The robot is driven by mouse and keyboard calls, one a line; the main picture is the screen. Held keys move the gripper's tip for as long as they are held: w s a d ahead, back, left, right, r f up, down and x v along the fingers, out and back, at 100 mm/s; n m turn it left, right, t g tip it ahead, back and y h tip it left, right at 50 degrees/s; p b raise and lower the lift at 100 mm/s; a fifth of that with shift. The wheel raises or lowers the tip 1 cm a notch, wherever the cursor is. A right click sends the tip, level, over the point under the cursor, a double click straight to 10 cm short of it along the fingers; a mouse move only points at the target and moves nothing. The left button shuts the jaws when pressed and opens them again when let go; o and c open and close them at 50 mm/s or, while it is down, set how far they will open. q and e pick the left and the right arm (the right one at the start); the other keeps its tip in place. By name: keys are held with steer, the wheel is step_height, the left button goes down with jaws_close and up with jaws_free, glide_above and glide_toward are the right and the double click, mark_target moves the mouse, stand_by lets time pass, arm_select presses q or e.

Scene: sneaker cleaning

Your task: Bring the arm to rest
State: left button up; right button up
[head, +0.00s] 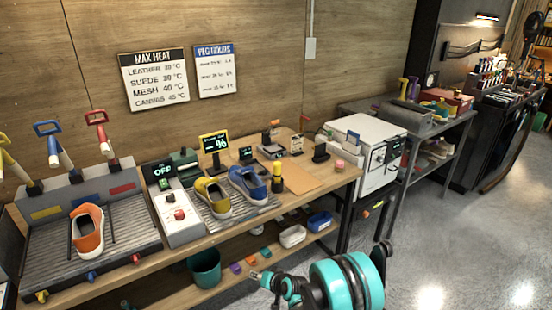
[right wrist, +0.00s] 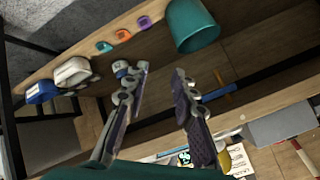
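My right arm, teal and black, shows at the bottom of the head view. Its gripper (head: 262,279) is in front of the bench's lower shelf, over the floor side. In the right wrist view the right gripper (right wrist: 161,72) has its two dark fingers spread apart with nothing between them. My left arm and left gripper are in neither view.
The bench (head: 322,190) holds an orange shoe (head: 88,230), a yellow shoe (head: 213,198) and a blue shoe (head: 248,184). A teal bin (right wrist: 191,26) and small coloured items are on its lower shelf. Floor (head: 450,235) at right is clear.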

steer(key=s+d+r+h, duration=0.2)
steer(key=s+d+r, duration=0.35)
steer(key=r, duration=0.45)
steer(key=s+d+r+h, duration=0.1)
steer(key=s+d+r, duration=0.3)
steer(key=d+r, duration=0.4)
steer(key=s+d+r+h, duration=0.1)
steer(key=s+d, duration=0.2)
steer(key=s, duration=0.4)
steer(key=s+d+r+h, duration=0.1)
steer(key=s+d+r, duration=0.1)
steer(key=s+d, duration=0.2)
steer(key=s+d+r+g+h, duration=0.1)
steer(key=s+d, duration=0.2)
steer(key=s, duration=0.6)
steer(key=shift+s+d+r+n, duration=0.2)
steer(key=shift+s+r+n, duration=0.1)
steer(key=shift+s+n, duration=0.1)
